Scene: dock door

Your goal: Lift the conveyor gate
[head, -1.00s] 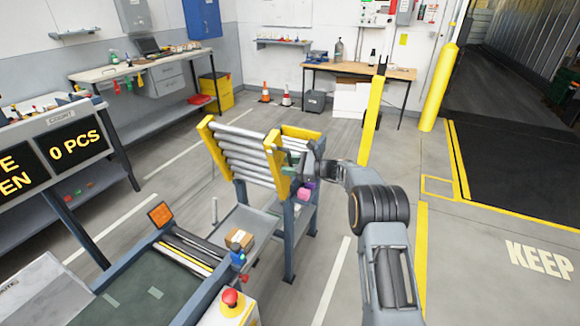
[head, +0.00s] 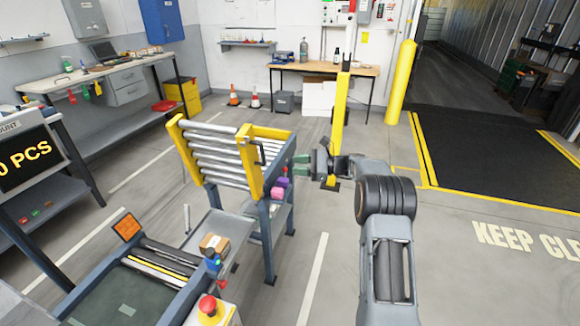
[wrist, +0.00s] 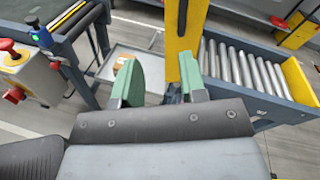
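The conveyor gate (head: 222,153) is a section of grey rollers between yellow side rails on a blue-grey stand. It slopes, with its far-left end standing high in the head view. A dark handle (head: 261,153) is on its near yellow rail. In the wrist view the gate's rollers (wrist: 245,72) are at the right, and its yellow rail (wrist: 179,45) with a dark bar stands just beyond the fingers. My gripper (head: 299,164) is to the right of the near rail, apart from it. In the wrist view its green fingers (wrist: 158,82) are spread with nothing held.
A fixed conveyor (head: 150,280) with a red stop button (head: 208,305) stands at the front left. A small carton (head: 214,243) and pink and purple blocks (head: 279,187) lie near the stand. A yellow post (head: 339,120) stands behind my gripper. Floor at right is clear.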

